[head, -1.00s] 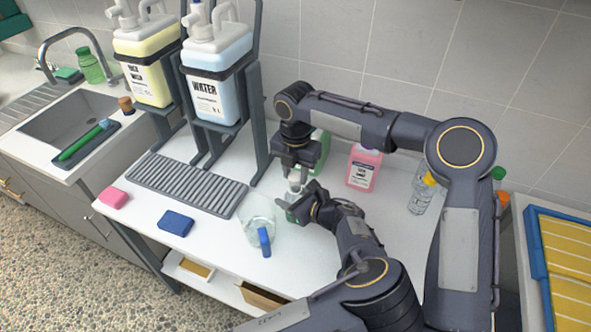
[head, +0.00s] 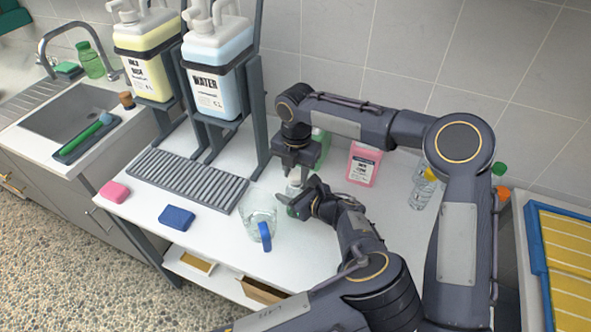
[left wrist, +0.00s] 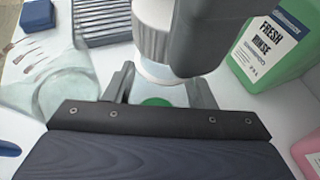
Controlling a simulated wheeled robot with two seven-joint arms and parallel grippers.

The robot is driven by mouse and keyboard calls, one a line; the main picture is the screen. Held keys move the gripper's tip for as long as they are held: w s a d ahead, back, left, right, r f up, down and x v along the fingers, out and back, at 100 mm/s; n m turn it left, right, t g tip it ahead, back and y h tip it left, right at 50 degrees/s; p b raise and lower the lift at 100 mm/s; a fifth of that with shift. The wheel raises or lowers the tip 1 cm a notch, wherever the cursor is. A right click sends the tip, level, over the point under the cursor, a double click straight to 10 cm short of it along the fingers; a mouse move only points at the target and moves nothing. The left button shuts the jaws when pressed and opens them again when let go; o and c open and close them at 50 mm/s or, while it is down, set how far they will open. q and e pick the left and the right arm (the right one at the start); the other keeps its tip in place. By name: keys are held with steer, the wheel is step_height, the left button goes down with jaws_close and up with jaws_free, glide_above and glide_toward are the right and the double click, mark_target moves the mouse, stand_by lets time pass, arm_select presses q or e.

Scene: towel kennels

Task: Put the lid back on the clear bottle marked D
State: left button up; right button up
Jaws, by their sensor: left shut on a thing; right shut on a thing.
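My left gripper (head: 298,205) reaches up from below and is shut around the clear bottle (left wrist: 176,95), whose body is mostly hidden by the jaws. A green patch shows on or through the bottle in the left wrist view. My right gripper (head: 297,165) points down from above and is shut on a white ribbed lid (left wrist: 151,38) directly over the bottle. A pale bit of the two shows between the grippers in the head view. I cannot tell whether the lid touches the bottle neck. The letter D is not readable.
A glass jug with a blue handle (head: 264,236) stands close to the left. A green Fresh Rinse jug (left wrist: 275,45) and a pink jug (head: 364,164) stand behind. A blue sponge (head: 176,217) and grey drain rack (head: 187,183) lie left. Clear bottles (head: 421,192) stand at right.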

steer(key=shift+s+f, duration=0.1)
steer(key=shift+f, duration=0.35)
steer(key=o, duration=0.9)
steer(key=shift+a, duration=0.1)
steer(key=shift+r, duration=2.3)
